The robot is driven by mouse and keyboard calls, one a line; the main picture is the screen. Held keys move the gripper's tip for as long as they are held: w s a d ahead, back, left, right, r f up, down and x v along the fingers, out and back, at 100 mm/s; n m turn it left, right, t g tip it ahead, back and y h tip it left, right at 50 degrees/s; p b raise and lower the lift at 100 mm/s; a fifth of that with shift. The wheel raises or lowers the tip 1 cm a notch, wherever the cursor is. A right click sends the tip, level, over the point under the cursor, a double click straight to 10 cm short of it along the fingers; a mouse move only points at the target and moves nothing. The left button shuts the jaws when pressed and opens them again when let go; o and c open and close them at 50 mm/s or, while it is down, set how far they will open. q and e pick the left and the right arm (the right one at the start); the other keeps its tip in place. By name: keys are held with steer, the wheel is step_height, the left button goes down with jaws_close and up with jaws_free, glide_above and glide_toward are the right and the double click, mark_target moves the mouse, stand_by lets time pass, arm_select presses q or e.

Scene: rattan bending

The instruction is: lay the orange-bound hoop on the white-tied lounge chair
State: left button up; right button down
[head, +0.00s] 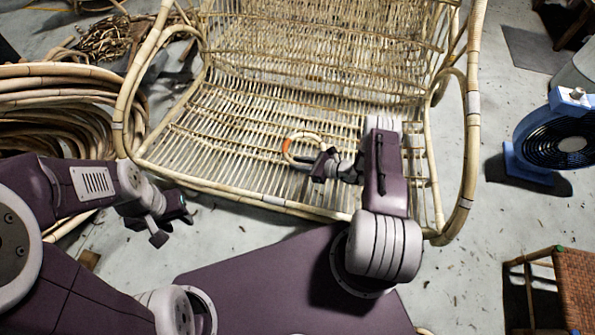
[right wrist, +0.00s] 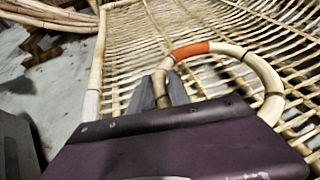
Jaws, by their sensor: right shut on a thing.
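The hoop (head: 298,138) is a small pale ring with an orange binding on its left side. It also shows in the right wrist view (right wrist: 266,72), with the orange band at its upper left. My right gripper (head: 304,163) is shut on the hoop's near left part, over the seat of the rattan lounge chair (head: 240,105). I cannot tell whether the hoop touches the slats. White ties show on the chair's frame, one on the right post and one on the left. My left gripper (head: 172,222) hangs empty in front of the chair's left side; its jaw opening is unclear.
Coiled rattan (head: 50,105) lies left of the chair, with a bundle of sticks (head: 105,40) behind. A blue fan (head: 552,140) stands at the right. A woven stool (head: 575,280) is at the lower right. Floor is clear between chair and fan.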

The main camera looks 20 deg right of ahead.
step_height(320, 180, down, 5)
steer(key=b, duration=0.4)
steer(key=shift+a+r, duration=0.1)
steer(key=shift+r, duration=0.1)
steer(key=shift+r+p, duration=0.3)
steer(key=c, duration=1.2)
jaws_free()
